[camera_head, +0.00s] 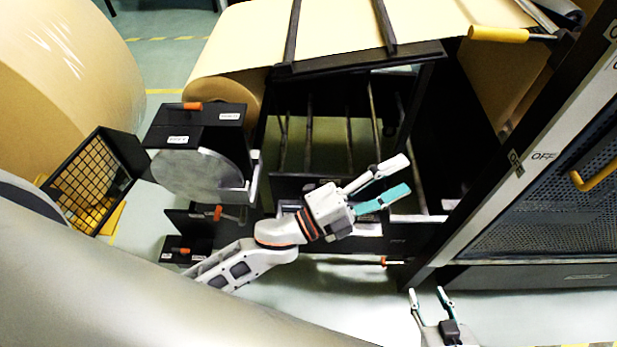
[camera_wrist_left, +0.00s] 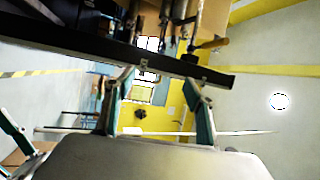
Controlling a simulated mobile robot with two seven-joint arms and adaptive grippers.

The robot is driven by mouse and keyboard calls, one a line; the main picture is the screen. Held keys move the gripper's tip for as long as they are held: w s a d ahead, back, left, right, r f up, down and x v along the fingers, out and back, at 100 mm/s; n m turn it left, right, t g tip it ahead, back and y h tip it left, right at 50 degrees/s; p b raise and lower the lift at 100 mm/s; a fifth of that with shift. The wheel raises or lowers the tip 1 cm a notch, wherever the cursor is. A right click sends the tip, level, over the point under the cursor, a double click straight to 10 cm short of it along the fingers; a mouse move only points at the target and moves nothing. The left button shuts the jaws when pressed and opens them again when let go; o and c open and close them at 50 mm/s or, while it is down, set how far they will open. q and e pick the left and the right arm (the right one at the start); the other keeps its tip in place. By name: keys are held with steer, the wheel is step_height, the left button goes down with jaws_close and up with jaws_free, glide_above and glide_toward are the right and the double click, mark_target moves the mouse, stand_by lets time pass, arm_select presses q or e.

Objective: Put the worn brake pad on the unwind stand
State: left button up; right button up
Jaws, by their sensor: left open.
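The unwind stand, a black frame (camera_head: 196,128) with a grey disc (camera_head: 198,174) on its front, stands left of centre in the head view. A small kraft roll shows behind it. I cannot make out the worn brake pad for certain in either view. My left gripper (camera_head: 392,180) is open and empty, to the right of the disc, in front of the dark machine frame. Its spread fingers (camera_wrist_left: 158,90) also show in the left wrist view, with a dark bar beyond them. My right gripper (camera_head: 428,291) is open and low at the bottom right, with nothing between its fingers.
A black grid-faced box (camera_head: 98,180) stands at the left beside a big kraft roll (camera_head: 70,75). A dark cabinet with a perforated panel (camera_head: 550,205) and yellow handle fills the right. Paper web (camera_head: 330,25) runs overhead. Orange-tipped levers stick out low. Floor is clear at lower right.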

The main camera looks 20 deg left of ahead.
arm_select(q)
steer(key=a+f+n+t+y, duration=0.2)
steer(key=a+f+n+y, duration=0.6)
steer(key=a+f+n, duration=0.25)
steer(key=s+a+f+n+g+y, duration=0.2)
steer(key=s+a+f+n, duration=0.3)
steer(key=f, duration=0.3)
steer(key=s+a+f+n+g+y, duration=0.3)
steer(key=s+a+f+n, duration=0.3)
steer(key=a+f, duration=0.2)
steer(key=shift+f+n, duration=0.35)
steer(key=shift+f, duration=0.3)
